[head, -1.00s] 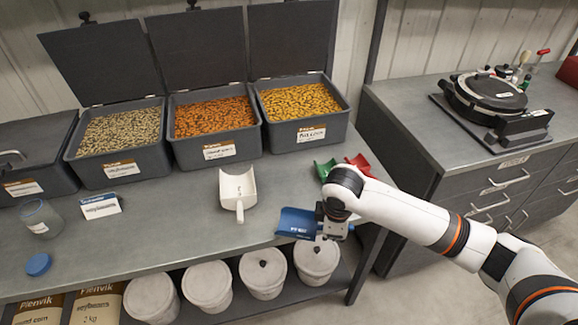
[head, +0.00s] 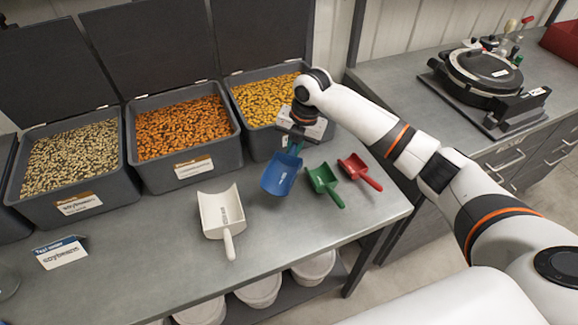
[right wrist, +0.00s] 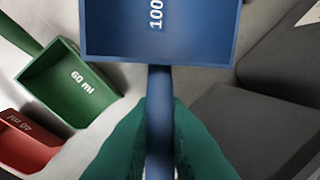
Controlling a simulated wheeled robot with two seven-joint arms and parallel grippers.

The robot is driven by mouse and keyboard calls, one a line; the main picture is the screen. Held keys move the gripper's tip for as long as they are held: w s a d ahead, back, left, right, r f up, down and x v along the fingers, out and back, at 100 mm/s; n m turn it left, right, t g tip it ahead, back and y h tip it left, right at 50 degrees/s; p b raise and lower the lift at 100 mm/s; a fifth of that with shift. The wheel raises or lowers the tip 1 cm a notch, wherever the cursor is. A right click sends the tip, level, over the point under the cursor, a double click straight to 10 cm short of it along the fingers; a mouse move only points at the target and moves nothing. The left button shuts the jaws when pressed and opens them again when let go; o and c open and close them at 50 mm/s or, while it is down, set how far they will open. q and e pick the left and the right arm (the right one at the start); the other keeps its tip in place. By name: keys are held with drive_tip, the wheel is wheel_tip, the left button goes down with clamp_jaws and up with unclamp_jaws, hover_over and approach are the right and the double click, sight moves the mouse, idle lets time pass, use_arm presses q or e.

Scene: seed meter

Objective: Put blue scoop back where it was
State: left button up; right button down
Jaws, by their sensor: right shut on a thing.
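The blue scoop (head: 280,176) is in my right gripper (head: 295,143), in front of the right-hand seed bin. The right wrist view shows its blue handle (right wrist: 158,125) between the green fingers, with the scoop's pan (right wrist: 160,30) marked "100" beyond them. The pan appears over the bench, beside the green scoop; I cannot tell whether it touches the bench. The green scoop (head: 323,181) and the red scoop (head: 356,168) lie to its right. The white scoop (head: 221,214) lies to its left. My left gripper is not in view.
A label card (head: 60,252) stands at the left. The bench's front right is clear. A round black device (head: 482,80) stands on the other counter.

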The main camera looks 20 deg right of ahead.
sight(294, 162)
wheel_tip(294, 162, down, 2)
wheel_tip(294, 162, down, 4)
drive_tip(key=shift+r+p, duration=0.1)
drive_tip(key=shift+p, duration=0.35)
drive_tip(key=shift+f, duration=0.2)
drive_tip(key=c, duration=1.4)
unclamp_jaws()
drive_tip(key=shift+c, duration=0.2)
drive_tip(key=shift+r, duration=0.1)
wheel_tip(294, 162, up, 12)
drive_tip(key=s+d+b, duration=0.1)
drive_tip(key=shift+s+d+b, duration=0.15)
drive_tip(key=shift+d+b, duration=0.15)
drive_tip(key=shift+d, duration=0.05)
